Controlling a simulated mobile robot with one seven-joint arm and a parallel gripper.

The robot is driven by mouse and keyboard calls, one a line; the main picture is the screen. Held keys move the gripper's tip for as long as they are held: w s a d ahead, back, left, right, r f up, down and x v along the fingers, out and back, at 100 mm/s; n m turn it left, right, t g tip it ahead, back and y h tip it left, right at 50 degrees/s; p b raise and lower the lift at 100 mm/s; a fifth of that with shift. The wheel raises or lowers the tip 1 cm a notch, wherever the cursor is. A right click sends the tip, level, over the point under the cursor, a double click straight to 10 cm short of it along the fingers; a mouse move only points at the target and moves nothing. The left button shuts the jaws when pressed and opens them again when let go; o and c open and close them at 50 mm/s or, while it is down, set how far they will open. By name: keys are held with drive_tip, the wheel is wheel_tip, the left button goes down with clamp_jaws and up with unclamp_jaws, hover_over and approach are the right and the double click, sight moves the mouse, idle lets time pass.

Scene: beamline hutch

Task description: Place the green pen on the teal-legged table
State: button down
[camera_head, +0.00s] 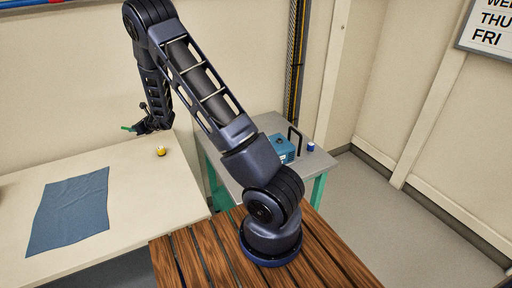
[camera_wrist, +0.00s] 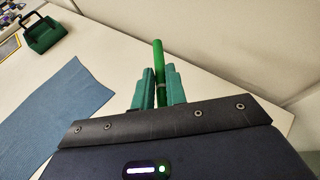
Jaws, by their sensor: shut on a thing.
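The green pen (camera_wrist: 158,62) is held upright in the picture between the two teal fingers of my gripper (camera_wrist: 158,88) in the wrist view. In the head view my gripper (camera_head: 146,126) is above the far right part of the white table, and a bit of the green pen (camera_head: 127,128) sticks out to its left. The teal-legged table (camera_head: 322,160) stands to the right of the white table, partly hidden behind my arm. It has a grey top and teal legs.
On the teal-legged table are a blue box (camera_head: 283,148) with a dark handle and a small blue-and-white item (camera_head: 310,146). The white table (camera_head: 130,215) carries a blue cloth (camera_head: 68,211) and a small yellow item (camera_head: 160,151). A green basket (camera_wrist: 42,35) shows in the wrist view.

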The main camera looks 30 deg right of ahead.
drive_tip(key=w+d+r+m+t+h, duration=0.1)
drive_tip(key=d+m+t+h, duration=0.25)
drive_tip(key=d, duration=2.35)
drive_tip(key=m, duration=0.1)
hover_over(272, 128)
drive_tip(key=shift+h, duration=0.65)
drive_tip(key=f, duration=1.9)
drive_tip(key=shift+s, duration=0.3)
drive_tip(key=shift+g, duration=0.25)
drive_tip(key=c, duration=1.6)
unclamp_jaws()
drive_tip(key=shift+f, duration=0.1)
drive_tip(key=shift+c, duration=0.2)
drive_tip(key=shift+o, duration=1)
